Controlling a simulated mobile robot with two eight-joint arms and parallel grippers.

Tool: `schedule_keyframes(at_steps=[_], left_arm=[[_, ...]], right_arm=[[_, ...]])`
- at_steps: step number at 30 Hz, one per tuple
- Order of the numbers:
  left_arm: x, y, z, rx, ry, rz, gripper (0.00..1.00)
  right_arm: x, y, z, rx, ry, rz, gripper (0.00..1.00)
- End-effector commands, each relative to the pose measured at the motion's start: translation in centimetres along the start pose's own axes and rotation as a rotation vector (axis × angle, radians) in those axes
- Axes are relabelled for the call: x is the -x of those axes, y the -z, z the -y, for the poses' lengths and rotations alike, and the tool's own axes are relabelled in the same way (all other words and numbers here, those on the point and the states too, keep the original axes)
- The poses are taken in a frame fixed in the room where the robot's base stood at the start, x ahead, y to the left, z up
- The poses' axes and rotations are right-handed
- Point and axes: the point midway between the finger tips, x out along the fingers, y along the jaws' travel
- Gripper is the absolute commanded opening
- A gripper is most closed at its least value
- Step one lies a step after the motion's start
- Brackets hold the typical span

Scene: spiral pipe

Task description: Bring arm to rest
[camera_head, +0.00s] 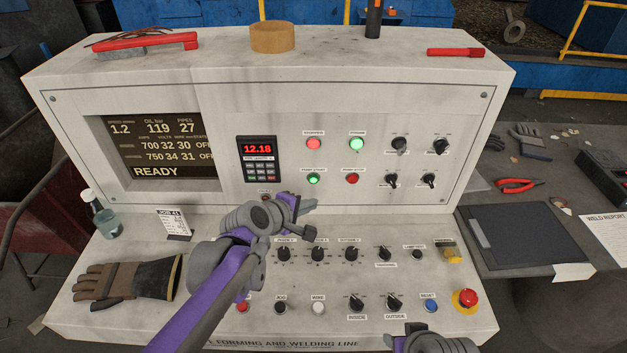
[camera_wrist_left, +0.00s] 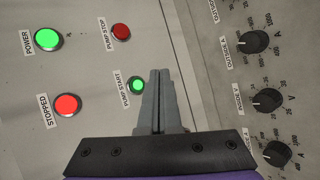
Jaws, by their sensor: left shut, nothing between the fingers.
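My left arm comes in from the lower left in the head view, and its gripper (camera_head: 305,204) is in front of the control console (camera_head: 220,90), below the green pump start button (camera_head: 313,179). The left wrist view shows the left gripper's fingers (camera_wrist_left: 158,75) closed together with nothing between them. Their tips are beside the lit green pump start button (camera_wrist_left: 138,86); I cannot tell whether they touch the panel. Part of my right arm (camera_head: 435,342) shows at the bottom edge of the head view; its fingers are not visible.
The screen (camera_head: 155,145) reads READY. A side table at right holds a dark clipboard (camera_head: 520,238) and red pliers (camera_head: 517,185).

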Motion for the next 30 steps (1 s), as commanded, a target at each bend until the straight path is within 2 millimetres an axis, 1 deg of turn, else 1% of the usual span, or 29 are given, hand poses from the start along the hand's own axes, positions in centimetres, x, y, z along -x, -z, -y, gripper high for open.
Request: schedule_keyframes(at_steps=[7, 8, 11, 14, 15, 17, 18, 20, 21, 24, 25, 27, 30], left_arm=[[0.2, 0.0, 0.1, -0.007, 0.003, -0.001, 0.0], [0.4, 0.0, 0.3, -0.018, 0.007, -0.003, 0.0], [2.1, 0.1, 1.8, -0.107, 0.045, -0.015, 0.0], [5.4, 0.1, 4.9, -0.285, 0.125, -0.032, 0.0], [7.0, 0.2, 6.6, -0.374, 0.17, -0.038, 0.0], [9.5, 0.3, 9.5, -0.514, 0.243, -0.043, 0.0], [11.2, 0.4, 11.5, -0.606, 0.295, -0.044, 0.0], [13.4, 0.6, 14.4, -0.735, 0.373, -0.038, 0.0], [14.9, 0.7, 16.3, -0.814, 0.425, -0.032, 0.0], [17.8, 1.0, 20.4, -0.979, 0.539, -0.009, 0.0], [18.5, 1.1, 21.4, -1.018, 0.569, -0.001, 0.0], [19.9, 1.3, 23.4, -1.093, 0.626, 0.015, 0.0], [21.0, 1.4, 25.0, -1.156, 0.676, 0.033, 0.0]], right_arm=[[0.0, 0.0, 0.0, 0.0, 0.0, 0.0, 0.5], [0.0, 0.0, 0.0, 0.0, 0.0, 0.0, 0.5], [0.0, 0.0, 0.0, 0.0, 0.0, 0.0, 0.5], [0.0, 0.0, 0.0, 0.0, 0.0, 0.0, 0.5], [0.0, 0.0, 0.0, 0.0, 0.0, 0.0, 0.5], [0.0, 0.0, 0.0, 0.0, 0.0, 0.0, 0.5], [0.0, 0.0, 0.0, 0.0, 0.0, 0.0, 0.5], [0.0, 0.0, 0.0, 0.0, 0.0, 0.0, 0.5], [0.0, 0.0, 0.0, 0.0, 0.0, 0.0, 0.5], [0.0, 0.0, 0.0, 0.0, 0.0, 0.0, 0.5], [0.1, 0.0, 0.0, 0.0, 0.0, 0.0, 0.5], [0.1, 0.1, 0.0, 0.0, 0.0, 0.0, 0.5], [0.1, 0.1, 0.0, 0.0, 0.0, 0.0, 0.5]])
